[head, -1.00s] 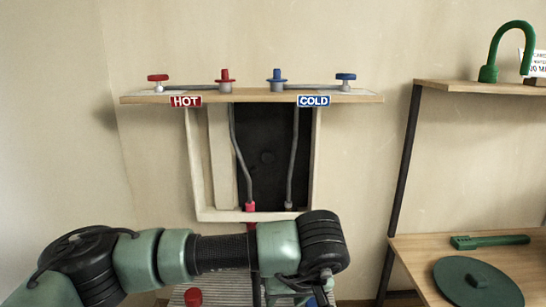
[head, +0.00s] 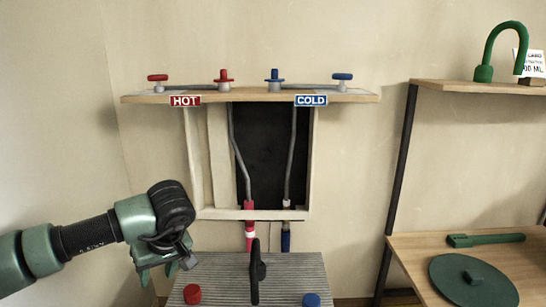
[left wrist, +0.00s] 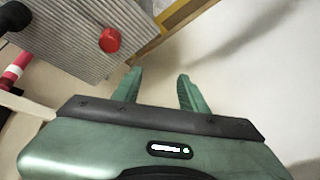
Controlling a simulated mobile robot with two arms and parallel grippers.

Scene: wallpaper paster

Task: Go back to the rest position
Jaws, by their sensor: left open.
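My left gripper (head: 157,274) is at the lower left of the head view, pointing down, beside the left edge of the grey ridged surface (head: 215,272). In the left wrist view its two green fingers (left wrist: 159,92) are apart with nothing between them. My left arm comes in from the left edge of the head view. My right gripper is not in view.
A red knob (head: 192,294), a blue knob (head: 311,300) and a black upright handle (head: 256,272) are on the ridged surface. Above is a wooden shelf (head: 250,97) with red and blue valves. A wooden rack (head: 400,250) with green items stands at right.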

